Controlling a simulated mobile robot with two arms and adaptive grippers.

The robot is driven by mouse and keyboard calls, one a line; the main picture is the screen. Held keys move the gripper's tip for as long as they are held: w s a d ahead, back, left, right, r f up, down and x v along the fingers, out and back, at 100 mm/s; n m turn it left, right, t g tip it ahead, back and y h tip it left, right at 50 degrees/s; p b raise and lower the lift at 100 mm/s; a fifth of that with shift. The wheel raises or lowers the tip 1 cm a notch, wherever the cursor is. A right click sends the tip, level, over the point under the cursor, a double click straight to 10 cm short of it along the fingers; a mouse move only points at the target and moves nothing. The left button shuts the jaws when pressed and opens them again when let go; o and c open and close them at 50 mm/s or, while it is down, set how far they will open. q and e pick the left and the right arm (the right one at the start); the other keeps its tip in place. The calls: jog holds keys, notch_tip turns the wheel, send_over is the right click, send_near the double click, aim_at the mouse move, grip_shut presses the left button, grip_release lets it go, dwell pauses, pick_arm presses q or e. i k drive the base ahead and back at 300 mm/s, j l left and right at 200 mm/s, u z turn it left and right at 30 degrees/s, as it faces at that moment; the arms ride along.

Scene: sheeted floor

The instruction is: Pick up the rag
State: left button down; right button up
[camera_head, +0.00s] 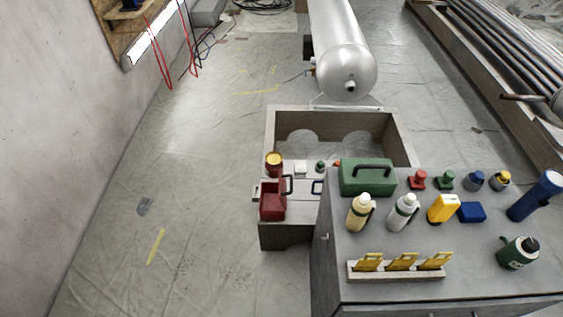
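No thing shows clearly as a rag. Neither of my grippers is in view.
The grey cabinet (390,281) at the lower right carries bottles, a green toolbox (367,178) and a yellow-clip rack (398,270). A wooden crate (268,133) stands behind it, before a silver tank (343,62). Floor at left is mostly clear; pipes (505,38) lie far right.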

aim_at(300, 167)
jog(key=k+l+z, duration=0.15)
jog(key=k+z, duration=0.3)
jog(key=k, duration=0.2)
jog(key=i+j+z, duration=0.1)
jog(key=z, duration=0.4)
jog(key=j+z, duration=0.2)
jog(key=z, duration=0.3)
jog(key=i+j+z, duration=0.1)
jog(key=z, duration=0.4)
jog(key=j+z, duration=0.3)
jog(key=z, duration=0.2)
jog(key=k+j, duration=0.1)
jog(key=j, duration=0.5)
jog(key=k+j, duration=0.1)
jog(key=j, duration=1.15)
jog(key=k+j, duration=0.15)
jog(key=j, duration=0.5)
jog(key=k+j, duration=0.1)
jog(key=j, duration=0.5)
jog(key=k+j, duration=0.1)
jog(key=j, duration=0.55)
